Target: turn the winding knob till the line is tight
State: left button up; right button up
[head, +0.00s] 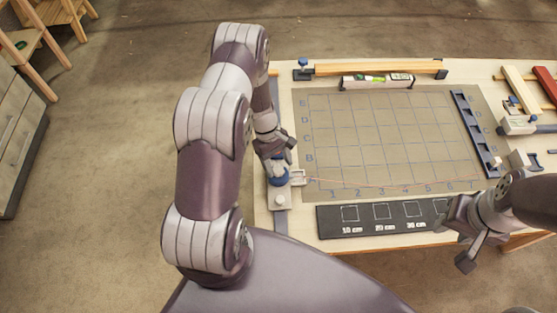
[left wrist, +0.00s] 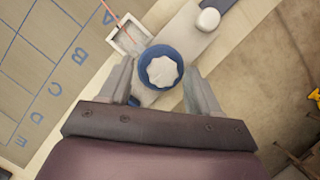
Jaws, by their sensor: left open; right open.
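The winding knob (left wrist: 161,72) is a white lobed cap on a round blue body, between the two fingers of my left gripper (left wrist: 162,88) in the left wrist view. In the head view the blue winder (head: 279,176) is at the table's left edge, just below my left gripper (head: 274,152). The left gripper is open, with a finger on each side of the knob. The thin reddish line (head: 385,183) runs from the winder across the board to the right; I cannot tell its tension. My right gripper (head: 462,232) is open and empty near the table's front right.
The gridded board (head: 385,135) fills the table's middle. A black strip with marked squares (head: 380,215) lies in front. A spirit level (head: 377,81) and a wooden lath (head: 375,68) lie at the back. A blue rack (head: 475,135) stands right; a white button (left wrist: 208,18) is beside the winder.

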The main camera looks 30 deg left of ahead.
pick_arm(q)
jog(key=shift+s+f, duration=0.15)
jog(key=shift+f, duration=0.1)
jog(key=shift+s+a+f, duration=0.15)
jog(key=shift+a+f, duration=0.05)
jog(key=shift+a, duration=0.1)
jog(key=shift+d, duration=0.15)
jog(key=shift+c, duration=1.2)
jog(key=shift+w+d, duration=0.1)
jog(key=shift+w, duration=0.1)
jog(key=c, duration=0.6)
jog(key=shift+c, duration=1)
pick_arm(e)
jog(key=shift+s+a+r, duration=0.1)
jog(key=shift+a+r, duration=0.1)
jog(key=shift+a, duration=0.15)
pick_arm(q)
jog(key=shift+w+m, duration=0.1)
jog(key=shift+m, duration=0.3)
pick_arm(e)
jog(key=shift+f, duration=0.25)
